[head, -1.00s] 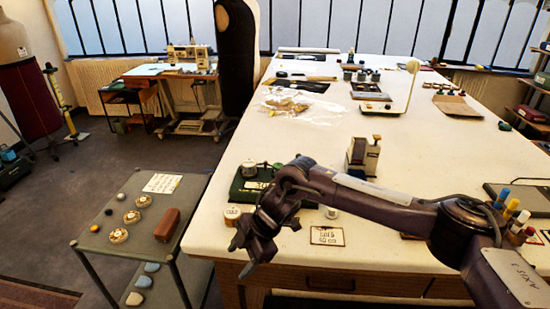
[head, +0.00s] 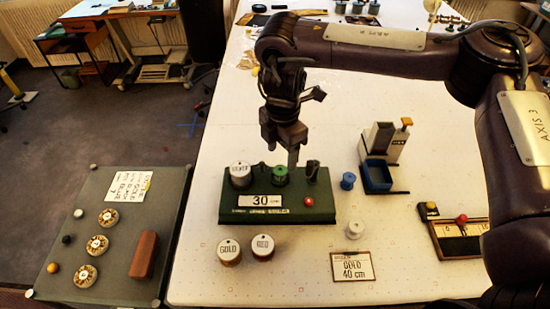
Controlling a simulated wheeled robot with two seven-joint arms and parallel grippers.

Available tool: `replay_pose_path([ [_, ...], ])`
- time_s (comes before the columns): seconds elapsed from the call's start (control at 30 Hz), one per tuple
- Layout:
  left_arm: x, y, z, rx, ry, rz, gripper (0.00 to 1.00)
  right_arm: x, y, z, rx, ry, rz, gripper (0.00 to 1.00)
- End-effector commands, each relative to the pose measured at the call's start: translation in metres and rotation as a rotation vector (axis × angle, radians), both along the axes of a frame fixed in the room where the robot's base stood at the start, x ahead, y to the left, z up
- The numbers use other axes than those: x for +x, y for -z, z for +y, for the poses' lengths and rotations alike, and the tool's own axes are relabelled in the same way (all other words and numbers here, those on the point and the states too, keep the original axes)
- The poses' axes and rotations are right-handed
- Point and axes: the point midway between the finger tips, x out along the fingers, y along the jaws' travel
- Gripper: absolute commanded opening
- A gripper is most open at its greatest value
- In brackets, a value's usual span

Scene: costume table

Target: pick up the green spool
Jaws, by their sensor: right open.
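The green spool (head: 280,175) stands on the dark green stand (head: 278,216), between the silver spool (head: 240,175) and a dark holder with a red dot. The stand has a "30" display. My right gripper (head: 283,153) is open and empty, pointing down just above and behind the green spool. One finger shows close to the spool's upper right; I cannot tell whether it touches. My left gripper is out of view.
Spools marked gold (head: 228,252) and red (head: 263,247) stand before the stand. A card (head: 352,267) lies in front. A side table (head: 118,278) stands left.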

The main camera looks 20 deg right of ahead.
Motion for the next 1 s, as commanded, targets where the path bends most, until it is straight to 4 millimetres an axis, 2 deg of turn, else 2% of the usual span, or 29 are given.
replay_pose_path([
  [0.03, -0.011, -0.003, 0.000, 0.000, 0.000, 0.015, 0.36, -0.001, 0.004, 0.000, -0.002, 0.000, 0.003, 0.60],
  [0.1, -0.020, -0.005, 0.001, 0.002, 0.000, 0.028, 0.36, -0.001, 0.012, 0.000, -0.002, 0.000, 0.005, 0.60],
  [0.2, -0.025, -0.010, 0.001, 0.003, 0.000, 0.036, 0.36, 0.000, 0.022, 0.000, -0.001, 0.000, 0.004, 0.60],
  [0.4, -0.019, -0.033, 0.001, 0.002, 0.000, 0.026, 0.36, 0.006, 0.049, 0.001, -0.001, 0.000, 0.004, 0.60],
  [0.5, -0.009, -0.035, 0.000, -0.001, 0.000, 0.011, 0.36, 0.006, 0.064, 0.001, -0.001, 0.000, 0.003, 0.60],
  [0.63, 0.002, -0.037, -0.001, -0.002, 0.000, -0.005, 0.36, 0.006, 0.073, 0.000, 0.000, 0.000, 0.001, 0.60],
  [0.8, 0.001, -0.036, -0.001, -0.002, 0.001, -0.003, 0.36, 0.006, 0.073, 0.001, 0.001, 0.000, 0.000, 0.60],
  [0.83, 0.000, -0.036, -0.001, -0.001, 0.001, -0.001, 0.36, 0.006, 0.073, 0.001, 0.001, 0.000, 0.000, 0.58],
  [1.0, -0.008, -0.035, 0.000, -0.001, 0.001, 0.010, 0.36, 0.006, 0.073, 0.001, 0.001, 0.000, 0.000, 0.36],
])
